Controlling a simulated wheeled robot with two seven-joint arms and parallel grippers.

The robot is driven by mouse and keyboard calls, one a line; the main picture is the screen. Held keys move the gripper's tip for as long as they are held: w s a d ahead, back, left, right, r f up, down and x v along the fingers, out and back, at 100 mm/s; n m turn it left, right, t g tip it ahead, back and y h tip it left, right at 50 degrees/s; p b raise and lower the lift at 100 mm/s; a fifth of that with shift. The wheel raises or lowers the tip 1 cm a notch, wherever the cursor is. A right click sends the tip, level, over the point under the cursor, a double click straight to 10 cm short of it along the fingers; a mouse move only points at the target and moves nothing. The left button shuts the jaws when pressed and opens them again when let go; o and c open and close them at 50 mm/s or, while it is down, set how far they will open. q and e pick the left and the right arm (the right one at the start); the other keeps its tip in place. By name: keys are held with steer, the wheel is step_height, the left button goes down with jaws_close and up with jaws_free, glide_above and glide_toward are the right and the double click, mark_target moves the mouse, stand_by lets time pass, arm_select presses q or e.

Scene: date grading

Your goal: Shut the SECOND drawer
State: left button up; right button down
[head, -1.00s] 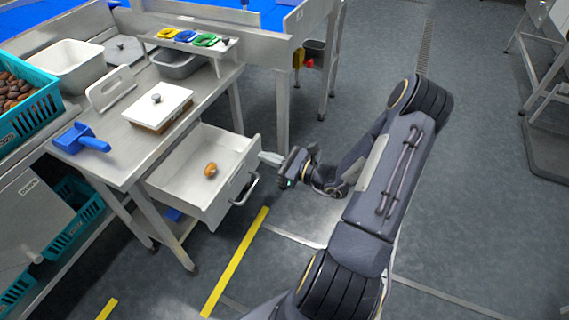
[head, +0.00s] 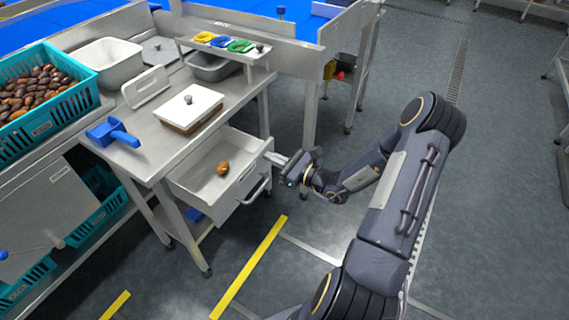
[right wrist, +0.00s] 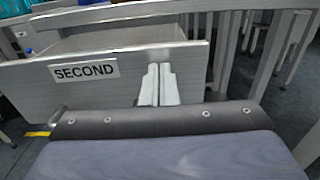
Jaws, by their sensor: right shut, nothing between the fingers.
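The SECOND drawer (head: 240,200) is pulled out under the steel table, with a brown date (head: 223,168) lying inside. Its bar handle (head: 257,190) is on the front panel. In the right wrist view the front panel (right wrist: 30,88) carries a "SECOND" label (right wrist: 84,72). My right gripper (head: 276,159) is shut and empty, at the panel's upper right part. In the right wrist view its shut fingers (right wrist: 159,84) stand before the panel, right of the label; I cannot tell whether they touch it. My left gripper is not in view.
A teal crate of dates (head: 85,97) stands at the left. The floor right of the drawer is clear.

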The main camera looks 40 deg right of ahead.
steer(key=b+x, duration=0.2)
steer(key=x, duration=1.3)
steer(key=shift+w+a, duration=0.15)
steer(key=shift+w, duration=0.05)
steer(key=shift+w+a, duration=0.1)
steer(key=shift+w, duration=0.15)
steer(key=shift+r, duration=0.2)
steer(key=shift+w+r, duration=0.1)
